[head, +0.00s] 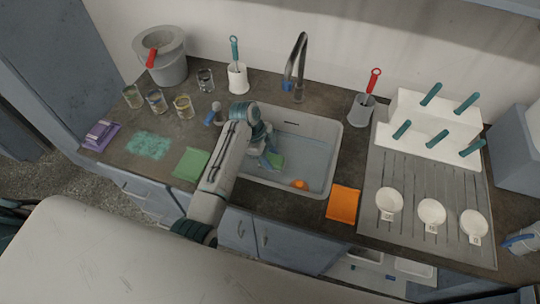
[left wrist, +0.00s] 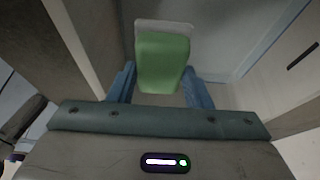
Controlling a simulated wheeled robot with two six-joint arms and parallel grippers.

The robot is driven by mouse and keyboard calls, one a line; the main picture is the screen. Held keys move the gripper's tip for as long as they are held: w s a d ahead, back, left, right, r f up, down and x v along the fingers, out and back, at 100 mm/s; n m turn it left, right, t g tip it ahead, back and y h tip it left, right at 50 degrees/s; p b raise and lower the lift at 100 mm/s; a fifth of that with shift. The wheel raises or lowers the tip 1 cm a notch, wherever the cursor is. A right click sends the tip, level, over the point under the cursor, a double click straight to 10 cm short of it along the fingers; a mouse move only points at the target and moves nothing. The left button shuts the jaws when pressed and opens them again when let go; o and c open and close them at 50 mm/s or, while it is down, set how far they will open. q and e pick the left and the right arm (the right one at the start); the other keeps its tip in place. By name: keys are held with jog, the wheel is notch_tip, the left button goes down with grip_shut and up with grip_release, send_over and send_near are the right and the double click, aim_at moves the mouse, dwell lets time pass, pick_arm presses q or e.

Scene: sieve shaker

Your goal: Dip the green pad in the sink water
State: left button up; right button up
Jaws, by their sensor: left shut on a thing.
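My left gripper (head: 267,157) reaches down into the grey sink (head: 329,133) and is shut on the green pad (head: 277,160). In the left wrist view the green pad (left wrist: 162,62) sits between my two blue fingers, with a pale strip along its far edge. The sink water (head: 316,160) looks bluish and lies around and below the pad. I cannot tell whether the pad touches the water. My right gripper is not in view.
An orange object (head: 299,185) lies at the sink's front. A green cloth (head: 190,164) and an orange cloth (head: 343,203) flank the sink. The faucet (head: 297,68) stands behind it. Several jars, a bucket (head: 165,62) and green residue (head: 148,145) are left; a drying rack (head: 425,190) is right.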

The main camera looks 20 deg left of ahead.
pick_arm(q)
notch_tip(320, 180, down, 4)
jog(key=b, duration=0.3)
jog(key=shift+f+b, duration=0.2)
jog(key=shift+b, duration=0.1)
notch_tip(320, 180, down, 7)
jog(key=b, duration=0.3)
jog(key=shift+r, duration=0.15)
jog(key=shift+f+b, duration=0.45)
jog(key=shift+f, duration=0.05)
notch_tip(320, 180, up, 17)
jog(key=p, duration=1.7)
jog(key=shift+r, duration=0.2)
jog(key=shift+r+p, duration=0.3)
jog(key=shift+r, duration=1.05)
